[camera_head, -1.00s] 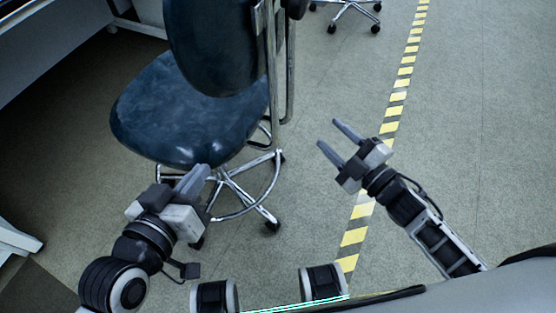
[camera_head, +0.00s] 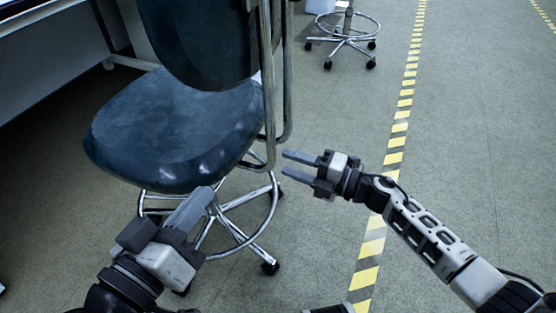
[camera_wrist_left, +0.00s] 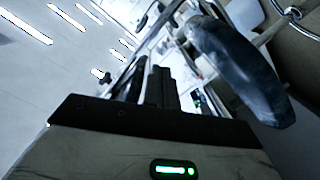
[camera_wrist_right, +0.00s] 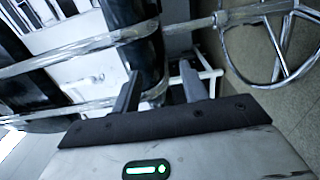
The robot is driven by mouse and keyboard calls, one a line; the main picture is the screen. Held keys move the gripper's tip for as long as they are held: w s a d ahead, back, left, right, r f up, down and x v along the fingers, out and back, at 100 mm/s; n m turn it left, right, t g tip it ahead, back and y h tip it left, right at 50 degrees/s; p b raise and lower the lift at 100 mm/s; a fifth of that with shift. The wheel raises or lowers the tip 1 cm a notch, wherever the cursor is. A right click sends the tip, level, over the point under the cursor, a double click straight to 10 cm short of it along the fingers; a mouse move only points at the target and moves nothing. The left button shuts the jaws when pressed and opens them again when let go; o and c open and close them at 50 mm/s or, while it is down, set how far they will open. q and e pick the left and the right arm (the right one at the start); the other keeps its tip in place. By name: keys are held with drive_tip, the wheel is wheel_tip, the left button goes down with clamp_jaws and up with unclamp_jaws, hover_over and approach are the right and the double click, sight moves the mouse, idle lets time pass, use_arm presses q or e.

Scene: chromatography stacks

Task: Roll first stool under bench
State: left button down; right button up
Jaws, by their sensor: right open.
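The first stool has a dark blue seat (camera_head: 175,130), a matching backrest, chrome back bars (camera_head: 268,100) and a wheeled base with a foot ring. It stands upright in front of me, beside the bench (camera_head: 60,50) at upper left. My left gripper (camera_head: 203,197) has its fingers together, empty, at the near edge of the seat; contact is unclear. My right gripper (camera_head: 284,163) is open and points left at the back bars, close to them. In the right wrist view the chrome bars (camera_wrist_right: 75,43) cross beyond its open fingers.
A second wheeled stool (camera_head: 345,38) stands farther back at the top. A yellow-black striped floor line (camera_head: 396,142) runs along the right. The floor right of the line is clear. Dark floor shows under the bench at left.

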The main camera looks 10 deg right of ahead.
sight(278, 159)
drive_tip(key=x, duration=0.5)
drive_tip(key=shift+b, duration=0.35)
drive_tip(key=shift+w+a, duration=0.1)
clamp_jaws()
use_arm(q)
drive_tip(key=shift+w+a+r+m+t, duration=0.15)
drive_tip(key=shift+w+r+m+t, duration=0.4)
drive_tip(key=shift+r+t, duration=0.2)
drive_tip(key=shift+a, duration=0.1)
use_arm(e)
drive_tip(key=shift+f, duration=0.2)
